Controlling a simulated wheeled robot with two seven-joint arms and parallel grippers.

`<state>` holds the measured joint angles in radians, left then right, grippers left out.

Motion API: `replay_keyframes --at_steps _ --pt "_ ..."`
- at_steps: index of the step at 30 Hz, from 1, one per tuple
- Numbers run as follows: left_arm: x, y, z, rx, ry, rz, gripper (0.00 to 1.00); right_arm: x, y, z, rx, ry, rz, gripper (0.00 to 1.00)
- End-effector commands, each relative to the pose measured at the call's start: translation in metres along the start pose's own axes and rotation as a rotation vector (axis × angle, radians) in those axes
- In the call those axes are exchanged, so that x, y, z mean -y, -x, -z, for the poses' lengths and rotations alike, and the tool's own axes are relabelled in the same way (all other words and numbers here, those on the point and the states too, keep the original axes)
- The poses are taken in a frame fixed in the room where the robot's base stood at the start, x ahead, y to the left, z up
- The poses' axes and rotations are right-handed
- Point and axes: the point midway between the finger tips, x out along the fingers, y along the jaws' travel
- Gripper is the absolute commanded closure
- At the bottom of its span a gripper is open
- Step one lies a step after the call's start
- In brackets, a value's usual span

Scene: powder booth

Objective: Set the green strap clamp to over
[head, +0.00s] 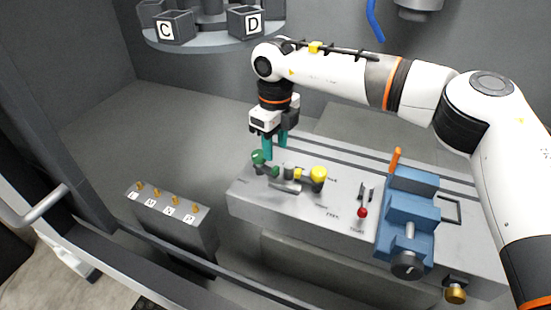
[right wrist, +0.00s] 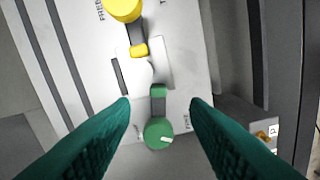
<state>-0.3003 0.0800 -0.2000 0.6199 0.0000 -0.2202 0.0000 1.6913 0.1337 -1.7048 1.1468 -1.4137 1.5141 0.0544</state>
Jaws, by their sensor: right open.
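The green strap clamp (head: 258,157) sits at the left end of the grey fixture plate, with a round green knob and a short dark strap ending in a green tip. It also shows in the right wrist view (right wrist: 158,133), between and beyond the fingers. My right gripper (head: 275,146) is open and empty, its teal fingers pointing down just above and behind the clamp, apart from it as far as I can tell. Printed labels lie near the knob, too small to read surely. My left gripper is out of view.
A yellow-knobbed clamp (head: 319,174) stands right of the green one. Farther right are a red-tipped lever (head: 362,212) and a blue vise (head: 410,213). A grey block with several brass pegs (head: 172,201) stands at left. Lettered boxes sit on a round shelf (head: 207,41) behind.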

Motion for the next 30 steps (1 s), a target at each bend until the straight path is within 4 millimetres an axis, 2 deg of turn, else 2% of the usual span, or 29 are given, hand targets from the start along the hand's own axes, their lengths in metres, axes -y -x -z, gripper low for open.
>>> replay_keyframes --at_steps 6,10,15,22,30 --pt "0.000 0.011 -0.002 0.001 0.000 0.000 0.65 0.000 -0.040 -0.001 0.002 -0.001 0.002 0.58" --pt "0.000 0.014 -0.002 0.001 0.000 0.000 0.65 0.000 -0.054 0.000 0.000 -0.002 0.002 0.58" --pt "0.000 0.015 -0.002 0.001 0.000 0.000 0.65 0.000 -0.063 0.000 0.000 -0.001 0.000 0.58" --pt "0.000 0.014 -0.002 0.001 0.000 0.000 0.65 0.000 -0.064 0.000 -0.001 -0.001 0.000 0.58" --pt "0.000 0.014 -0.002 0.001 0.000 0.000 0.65 0.000 -0.063 0.000 -0.001 -0.001 0.000 1.00"
